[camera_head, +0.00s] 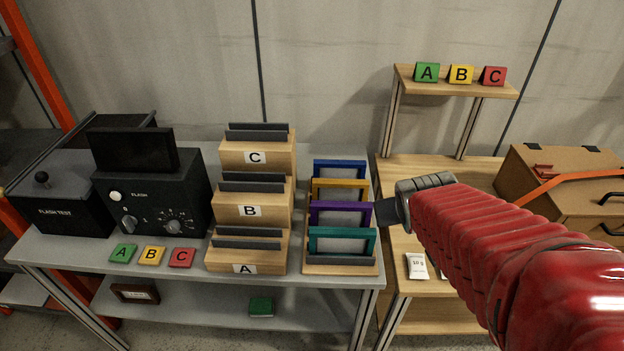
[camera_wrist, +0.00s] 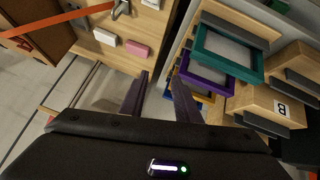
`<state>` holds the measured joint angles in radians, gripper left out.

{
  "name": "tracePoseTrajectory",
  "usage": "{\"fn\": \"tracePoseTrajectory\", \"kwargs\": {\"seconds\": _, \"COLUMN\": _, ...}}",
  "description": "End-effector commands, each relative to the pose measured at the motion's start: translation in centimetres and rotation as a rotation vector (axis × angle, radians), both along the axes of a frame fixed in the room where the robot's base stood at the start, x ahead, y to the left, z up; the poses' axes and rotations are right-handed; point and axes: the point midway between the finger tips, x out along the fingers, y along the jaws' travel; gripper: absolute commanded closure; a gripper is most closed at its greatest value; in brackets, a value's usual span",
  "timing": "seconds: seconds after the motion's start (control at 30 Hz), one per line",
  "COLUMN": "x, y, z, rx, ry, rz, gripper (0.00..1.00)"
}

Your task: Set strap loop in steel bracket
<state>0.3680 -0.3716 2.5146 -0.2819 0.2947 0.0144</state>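An orange strap (camera_head: 575,180) runs across a cardboard box at the right in the head view; my arm hides its near end. The strap (camera_wrist: 60,22) also shows at the upper left of the wrist view, reaching toward a small grey metal piece (camera_wrist: 121,9) on the wooden bench. This piece may be the steel bracket; whether the strap's loop is in it I cannot tell. My gripper (camera_wrist: 157,82) is open, its two dark fingers apart with nothing seen between them. In the head view my gripper (camera_head: 385,210) is beside the coloured frames, away from the strap.
Blue, yellow, purple (camera_head: 341,214) and teal (camera_head: 341,241) frames stand in a wooden rack just left of my gripper. Stepped wooden holders (camera_head: 250,202) and black devices (camera_head: 150,195) fill the grey table. The cardboard box (camera_head: 545,170) and a white packet (camera_head: 416,266) are on the wooden bench.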

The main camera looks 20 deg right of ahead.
Motion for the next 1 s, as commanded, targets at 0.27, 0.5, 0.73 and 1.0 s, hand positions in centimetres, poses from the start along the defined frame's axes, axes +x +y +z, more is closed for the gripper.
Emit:
{"fn": "tracePoseTrajectory", "kwargs": {"seconds": 0.27, "x": -3.9, "y": 8.9, "z": 3.3, "rx": 0.116, "ry": 0.066, "rz": 0.079, "gripper": 0.71}}
{"fn": "tracePoseTrajectory", "kwargs": {"seconds": 0.5, "x": -8.7, "y": 15.4, "z": 5.0, "rx": 0.218, "ry": 0.142, "rz": 0.173, "gripper": 0.71}}
{"fn": "tracePoseTrajectory", "kwargs": {"seconds": 0.73, "x": -10.3, "y": 17.0, "z": 5.3, "rx": 0.249, "ry": 0.17, "rz": 0.203, "gripper": 0.71}}
{"fn": "tracePoseTrajectory", "kwargs": {"seconds": 1.0, "x": -10.3, "y": 16.9, "z": 5.3, "rx": 0.248, "ry": 0.17, "rz": 0.201, "gripper": 0.67}}
